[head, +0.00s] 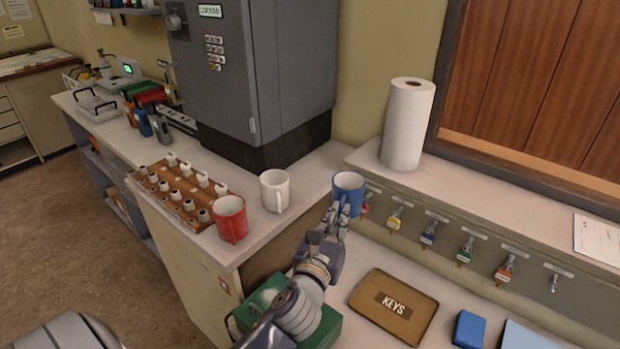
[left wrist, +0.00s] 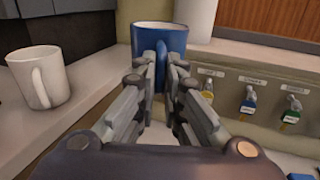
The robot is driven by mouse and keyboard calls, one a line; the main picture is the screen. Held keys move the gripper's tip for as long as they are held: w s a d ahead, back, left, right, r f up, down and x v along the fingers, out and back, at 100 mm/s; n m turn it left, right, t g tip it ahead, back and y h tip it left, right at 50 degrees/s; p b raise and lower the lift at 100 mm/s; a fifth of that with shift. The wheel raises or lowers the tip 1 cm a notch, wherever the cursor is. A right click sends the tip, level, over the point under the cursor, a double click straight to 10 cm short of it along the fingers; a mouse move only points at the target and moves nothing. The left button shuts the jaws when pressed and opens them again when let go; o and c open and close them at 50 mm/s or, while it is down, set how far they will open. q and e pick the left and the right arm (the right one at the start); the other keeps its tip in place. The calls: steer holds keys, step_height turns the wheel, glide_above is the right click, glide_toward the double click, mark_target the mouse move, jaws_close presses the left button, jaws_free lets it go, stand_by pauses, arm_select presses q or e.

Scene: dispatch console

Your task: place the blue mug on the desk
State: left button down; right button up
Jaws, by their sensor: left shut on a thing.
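The blue mug (head: 348,187) is upright in the fingers of my left gripper (head: 340,212), beside the right end of the counter and in front of the key rail. In the left wrist view the blue mug (left wrist: 165,45) shows between the two fingers, which are shut on it. The desk (head: 455,290) is the lower pale surface at the bottom right, below the mug. I cannot tell the exact height of the mug above it. My right gripper is not in view.
A white mug (head: 275,190) and a red mug (head: 231,218) stand on the counter. A paper roll (head: 407,125) stands on the ledge above hanging keys (head: 429,232).

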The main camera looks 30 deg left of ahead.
arm_select(q)
steer(key=w+a+r+n+g+y, duration=0.1)
steer(key=w+a+r+n+y, duration=0.1)
steer(key=w+a, duration=0.4)
steer(key=w+a+r+n+g+y, duration=0.2)
steer(key=w+a+r+y, duration=0.1)
steer(key=w+a, duration=0.4)
steer(key=shift+a+r+n+y, duration=0.25)
steer(key=shift+a+n+y, duration=0.05)
steer(key=shift+a+y, duration=0.7)
steer(key=shift+w, duration=0.1)
steer(key=shift+f+b, duration=0.85)
steer(key=shift+f, duration=4)
